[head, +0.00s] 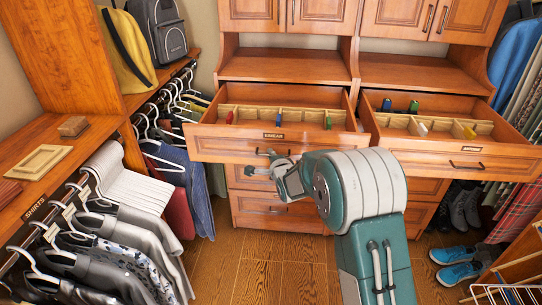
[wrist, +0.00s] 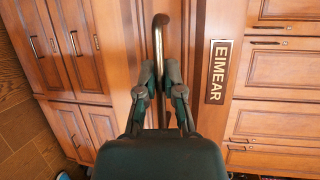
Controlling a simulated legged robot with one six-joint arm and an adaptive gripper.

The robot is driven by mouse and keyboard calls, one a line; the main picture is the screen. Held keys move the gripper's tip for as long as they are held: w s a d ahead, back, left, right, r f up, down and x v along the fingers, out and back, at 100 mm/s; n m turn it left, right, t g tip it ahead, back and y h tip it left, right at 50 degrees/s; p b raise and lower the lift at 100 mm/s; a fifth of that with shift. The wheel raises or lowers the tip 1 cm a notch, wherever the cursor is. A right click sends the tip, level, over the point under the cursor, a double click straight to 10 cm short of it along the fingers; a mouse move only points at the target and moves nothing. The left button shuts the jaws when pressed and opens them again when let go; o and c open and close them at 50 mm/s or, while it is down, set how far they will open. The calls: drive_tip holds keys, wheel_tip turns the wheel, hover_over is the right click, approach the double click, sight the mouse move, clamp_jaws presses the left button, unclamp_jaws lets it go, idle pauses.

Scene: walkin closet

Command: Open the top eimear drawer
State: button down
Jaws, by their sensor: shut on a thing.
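The top eimear drawer (head: 225,145) is pulled well out of the left cabinet, its divided inside showing from above. Its dark name plate (head: 273,136) is on the front; in the wrist view the plate (wrist: 217,72) reads EIMEAR. My gripper (head: 268,163) is at the drawer front below the plate. In the wrist view my gripper (wrist: 161,85) is shut on the curved metal handle (wrist: 159,40), with a finger on each side of it. In the head view the handle is mostly hidden by my gripper.
A second top drawer (head: 400,140) stands open to the right, close beside the eimear drawer. Closed drawers (head: 272,207) are below. Hanging clothes (head: 120,235) line the left side. Blue shoes (head: 455,255) lie on the floor at right. Wooden floor (head: 260,270) is clear left of my arm.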

drive_tip(key=shift+s+f, duration=0.25)
drive_tip(key=shift+f, duration=0.1)
drive_tip(key=c, duration=0.8)
unclamp_jaws()
drive_tip(key=shift+o, duration=0.2)
drive_tip(key=shift+w+a+r, duration=0.1)
drive_tip(key=shift+a, duration=0.05)
drive_tip(key=shift+r, duration=0.1)
drive_tip(key=v, duration=1.1)
drive_tip(key=shift+s, duration=0.4)
